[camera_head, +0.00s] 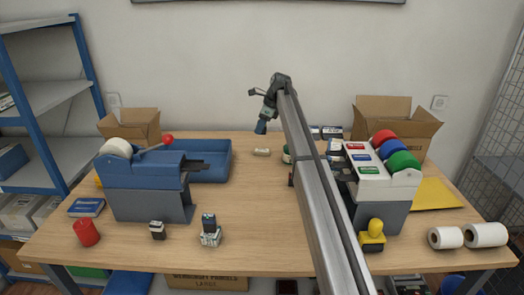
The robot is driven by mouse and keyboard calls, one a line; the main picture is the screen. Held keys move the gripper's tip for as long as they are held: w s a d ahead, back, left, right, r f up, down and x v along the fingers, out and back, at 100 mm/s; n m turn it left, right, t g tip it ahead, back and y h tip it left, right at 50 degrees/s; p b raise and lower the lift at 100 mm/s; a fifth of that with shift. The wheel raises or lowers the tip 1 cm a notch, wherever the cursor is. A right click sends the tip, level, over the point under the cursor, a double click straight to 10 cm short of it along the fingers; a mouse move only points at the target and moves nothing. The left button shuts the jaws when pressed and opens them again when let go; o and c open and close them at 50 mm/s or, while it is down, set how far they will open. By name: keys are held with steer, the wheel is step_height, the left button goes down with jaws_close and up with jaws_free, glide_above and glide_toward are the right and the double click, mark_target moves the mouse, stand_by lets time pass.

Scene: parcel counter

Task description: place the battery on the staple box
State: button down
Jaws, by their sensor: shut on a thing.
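My gripper (265,115) hangs over the back middle of the counter, above the tabletop. It is shut on a small dark blue block (261,127), which looks like the battery; it is too small to be sure. A flat blue box (86,207) with a pale label lies at the left edge of the counter and may be the staple box; its print is not readable. My gripper is far to the right of this box and behind it. The held block is clear of the box.
A blue-grey dispenser (147,187) stands at left, with a blue tray (215,163) behind. A red cylinder (86,233), a small dark item (157,230) and a dark-topped item (210,231) stand in front. A pale roll (262,152) lies near my gripper. The middle is clear.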

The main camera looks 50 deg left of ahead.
mark_target(257, 149)
steer(key=shift+w+a+f+m+t+y, duration=0.15)
steer(key=shift+w+a+f+m, duration=0.25)
steer(key=shift+f, duration=1.15)
steer(key=shift+w+a+f+m+t+y, duration=0.1)
steer(key=shift+w+a+f+m, duration=0.35)
steer(key=shift+f, duration=1.15)
steer(key=shift+w+a+f+m+t+y, duration=0.2)
steer(key=shift+f+m, duration=0.35)
steer(key=shift+f, duration=1)
steer(key=shift+f+h, duration=0.15)
steer(key=shift+h, duration=0.1)
steer(key=c, duration=0.9)
jaws_free()
steer(key=v, duration=1.2)
